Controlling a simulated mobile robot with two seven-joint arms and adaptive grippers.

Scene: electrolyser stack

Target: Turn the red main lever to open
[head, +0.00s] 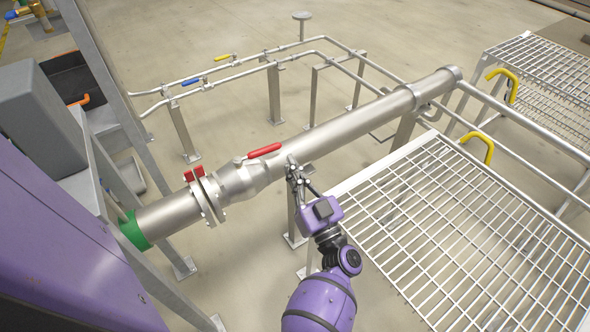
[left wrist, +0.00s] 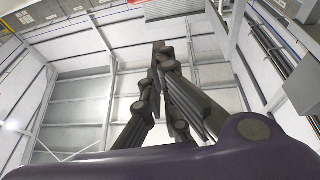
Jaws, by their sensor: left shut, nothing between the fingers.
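The red main lever (head: 264,151) sits on top of the ball valve (head: 240,181) in the thick steel pipe. It points up and to the right, roughly along the pipe. My left gripper (head: 291,163) is shut and empty beside the pipe, just right of and below the lever's free end. I cannot tell whether it touches the pipe. In the left wrist view the closed fingers (left wrist: 160,50) point up towards the ceiling and wall, and no lever shows there. My right gripper is not in view.
Thin pipes behind carry a blue lever (head: 192,81) and a yellow lever (head: 222,57). A wire-mesh platform (head: 450,220) lies to the right, with yellow handles (head: 482,139) near it. A red-tabbed flange (head: 207,200) and a green pipe end (head: 134,231) are at the left.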

